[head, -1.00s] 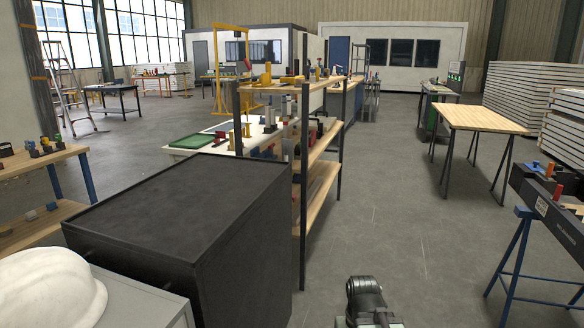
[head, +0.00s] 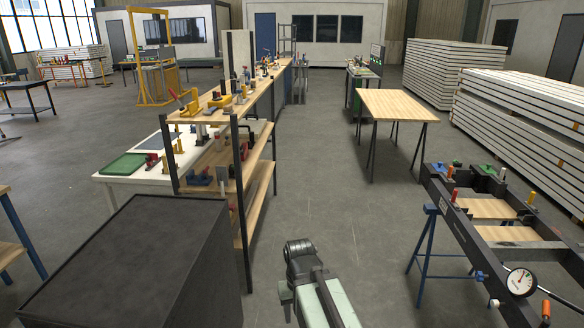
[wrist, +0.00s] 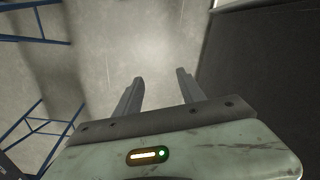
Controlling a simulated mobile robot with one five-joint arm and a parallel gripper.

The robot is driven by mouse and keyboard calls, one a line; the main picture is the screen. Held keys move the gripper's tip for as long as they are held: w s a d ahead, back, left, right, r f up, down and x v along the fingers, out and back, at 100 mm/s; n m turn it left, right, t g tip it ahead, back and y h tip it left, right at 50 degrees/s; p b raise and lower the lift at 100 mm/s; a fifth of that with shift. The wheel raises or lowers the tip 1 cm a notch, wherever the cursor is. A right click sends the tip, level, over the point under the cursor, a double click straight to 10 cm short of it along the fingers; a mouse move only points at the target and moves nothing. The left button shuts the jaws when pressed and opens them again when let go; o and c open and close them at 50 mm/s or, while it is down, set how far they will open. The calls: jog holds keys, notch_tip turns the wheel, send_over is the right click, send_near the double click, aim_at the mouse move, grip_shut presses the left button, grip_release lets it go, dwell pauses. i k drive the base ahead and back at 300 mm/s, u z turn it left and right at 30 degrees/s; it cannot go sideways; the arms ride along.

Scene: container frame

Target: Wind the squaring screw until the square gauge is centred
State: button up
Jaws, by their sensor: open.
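A dark container frame on blue trestles (head: 440,208) stands at the right of the head view. A round white dial gauge (head: 520,281) sits at its near end; its needle is too small to read surely. Orange, red and yellow handles stick up along the frame, and an orange-red handle (head: 546,308) shows near the dial. I cannot tell which one is the squaring screw. My gripper (wrist: 160,88) is open and empty in the wrist view, pointing over bare floor. My arm shows at the bottom middle of the head view, well left of the frame.
A black cabinet (head: 130,265) is at the lower left. A wooden shelf rack (head: 262,150) with tools stands behind it. A wood-topped table (head: 398,105) and stacked white panels (head: 520,125) are farther back. The grey floor (head: 345,200) between rack and frame is clear.

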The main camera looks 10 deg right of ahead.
aim_at(479, 276)
jog(key=z, duration=1.8)
